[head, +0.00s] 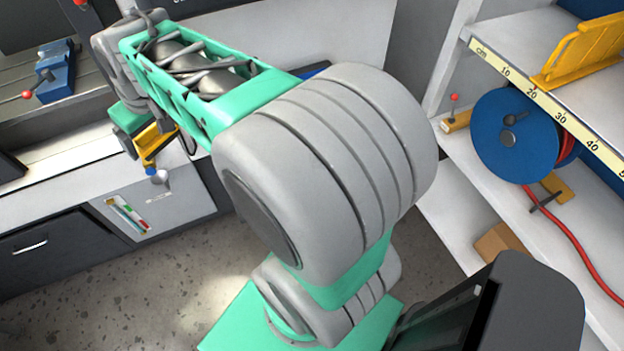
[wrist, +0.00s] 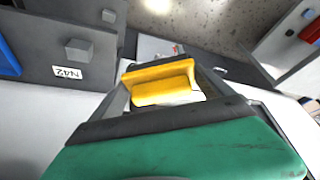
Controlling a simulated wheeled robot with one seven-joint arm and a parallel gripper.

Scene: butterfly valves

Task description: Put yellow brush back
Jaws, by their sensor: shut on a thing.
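My gripper (head: 147,146) is shut on the yellow brush (head: 155,139) at the upper left of the head view, in front of the workbench edge. Below its yellow part the brush has a blue section and a pale grey end that points down. In the wrist view the yellow part of the brush (wrist: 160,78) sits between the fingers of my gripper (wrist: 165,90). The rest of the brush is hidden there. My arm hides part of the bench behind it.
A grey panel with a slot of coloured items (head: 128,214) is below the gripper. A dark drawer (head: 40,246) is left of it. A blue vise (head: 55,72) stands on the bench. Shelves with a blue hose reel (head: 500,150) stand right. Speckled floor (head: 190,265) is clear.

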